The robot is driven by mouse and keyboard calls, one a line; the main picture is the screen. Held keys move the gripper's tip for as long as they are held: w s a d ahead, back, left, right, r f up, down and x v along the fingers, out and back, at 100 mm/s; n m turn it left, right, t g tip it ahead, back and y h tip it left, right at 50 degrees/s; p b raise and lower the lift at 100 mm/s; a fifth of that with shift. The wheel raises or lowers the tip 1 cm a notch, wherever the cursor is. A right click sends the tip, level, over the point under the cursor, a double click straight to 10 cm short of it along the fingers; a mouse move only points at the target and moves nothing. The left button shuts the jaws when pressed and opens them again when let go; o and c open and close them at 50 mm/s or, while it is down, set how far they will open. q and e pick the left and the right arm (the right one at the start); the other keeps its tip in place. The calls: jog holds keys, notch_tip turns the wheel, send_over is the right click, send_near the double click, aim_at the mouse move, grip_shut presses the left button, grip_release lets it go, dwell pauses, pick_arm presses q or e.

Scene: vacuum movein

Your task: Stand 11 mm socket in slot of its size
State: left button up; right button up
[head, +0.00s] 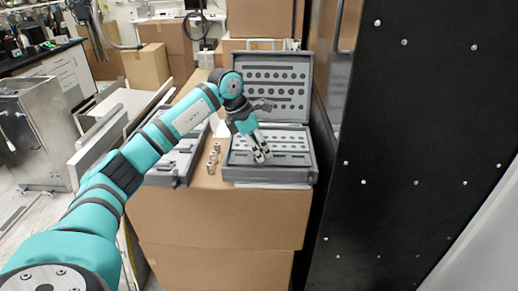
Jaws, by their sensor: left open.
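A grey socket case (302,172) lies open on a cardboard box, with its lid (305,92) standing upright at the back. Rows of dark holes show in both the lid and the base. Several small metallic sockets (212,168) stand in a line on the cardboard just left of the case; their sizes are too small to read. My left gripper (263,156) points down over the left front part of the case base. It is open, and no socket shows between its fingers. It hides some of the slots under it. My right gripper is out of view.
A second grey case or tray (178,160) lies left of the sockets. The cardboard box (220,218) supports everything. A tall black panel (420,150) with bolts stands close on the right. More cardboard boxes (262,18) are stacked behind.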

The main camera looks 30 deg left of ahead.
pick_arm(q)
jog(key=b+v, duration=0.1)
jog(key=v, duration=1)
jog(key=shift+r, duration=0.25)
jog(key=shift+s+a, duration=0.15)
jog(key=shift+a, duration=0.05)
